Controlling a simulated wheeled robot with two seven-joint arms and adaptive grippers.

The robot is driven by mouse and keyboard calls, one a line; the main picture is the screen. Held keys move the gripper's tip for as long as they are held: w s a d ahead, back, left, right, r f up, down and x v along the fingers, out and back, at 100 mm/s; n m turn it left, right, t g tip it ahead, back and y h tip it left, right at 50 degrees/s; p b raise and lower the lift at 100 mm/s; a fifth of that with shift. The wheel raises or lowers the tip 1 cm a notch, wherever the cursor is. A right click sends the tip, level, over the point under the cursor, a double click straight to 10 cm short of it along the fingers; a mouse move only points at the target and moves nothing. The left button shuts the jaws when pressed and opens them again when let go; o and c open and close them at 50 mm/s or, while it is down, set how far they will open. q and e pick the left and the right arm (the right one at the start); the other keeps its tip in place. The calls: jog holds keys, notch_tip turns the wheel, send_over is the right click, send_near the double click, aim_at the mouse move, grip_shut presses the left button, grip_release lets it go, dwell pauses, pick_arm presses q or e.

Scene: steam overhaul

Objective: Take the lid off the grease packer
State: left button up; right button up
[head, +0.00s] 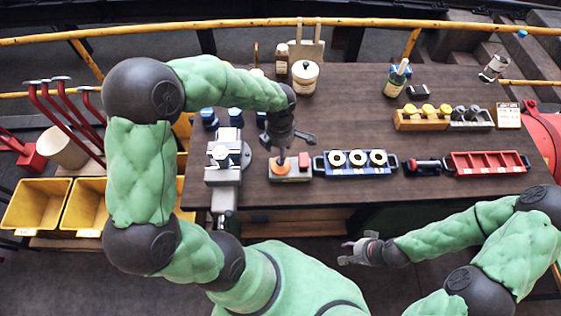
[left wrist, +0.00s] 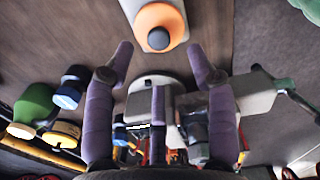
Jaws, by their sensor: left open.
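A pale grey block with an orange round top and a dark knob, which looks like the grease packer and its lid, sits near the table's front edge in the head view (head: 283,169). It also shows at the top of the left wrist view (left wrist: 162,18), the knob facing the camera. My left gripper (head: 291,140) is open and empty just behind and above the knob. In the left wrist view its purple fingers (left wrist: 162,52) are spread, with the knob beyond their tips and not between them. My right gripper (head: 345,251) is empty, its fingers apart, in front of the table.
A grey vise (head: 224,160) stands left of the packer. A cream crock (head: 304,78) stands behind. The table's middle is clear.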

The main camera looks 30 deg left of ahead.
pick_arm(q)
jog(key=shift+w+f, duration=0.1)
jog(key=shift+f, duration=3.5)
grip_shut()
